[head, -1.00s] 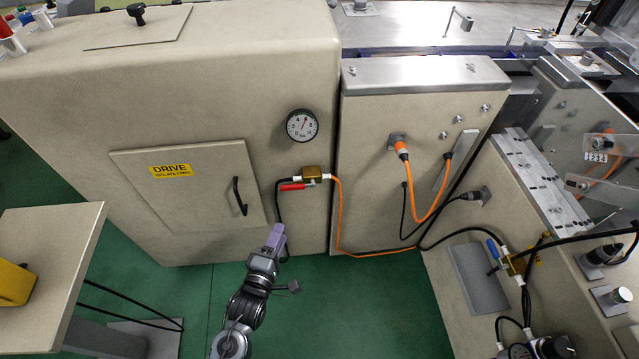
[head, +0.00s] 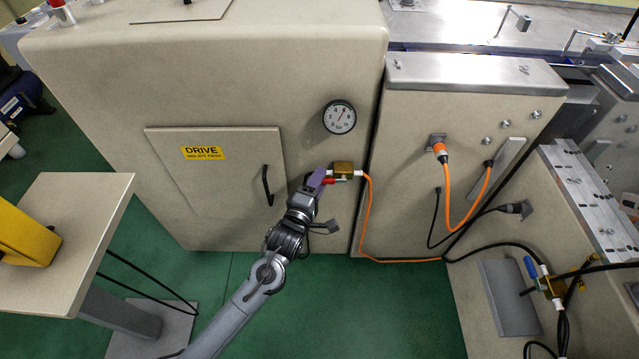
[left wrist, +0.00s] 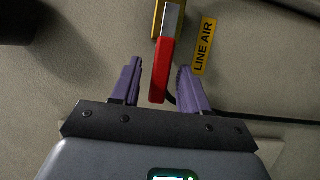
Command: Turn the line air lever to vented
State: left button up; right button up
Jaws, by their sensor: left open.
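The line air valve is a brass block (head: 344,169) on the beige cabinet, below a round gauge. Its red lever (head: 329,181) lies along the pipe, pointing left in the head view, partly hidden by my gripper. In the left wrist view the red lever (left wrist: 162,70) reaches down between the purple fingers, with the yellow LINE AIR label (left wrist: 203,49) beside it. My left gripper (left wrist: 160,85) is open, with a finger on each side of the lever and visible gaps to both. It also shows at the valve in the head view (head: 319,180). My right gripper is not in view.
The pressure gauge (head: 340,117) is above the valve. The DRIVE door (head: 215,180) with its black handle (head: 267,185) is left of my gripper. An orange hose (head: 368,215) runs down from the valve's right. A separate blue-levered valve (head: 530,267) sits at lower right.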

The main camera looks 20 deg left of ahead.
pick_arm(q)
jog(key=shift+w+d, duration=0.2)
jog(key=shift+w, duration=0.2)
jog(key=shift+a, duration=0.1)
jog(key=shift+c, duration=1.2)
grip_shut()
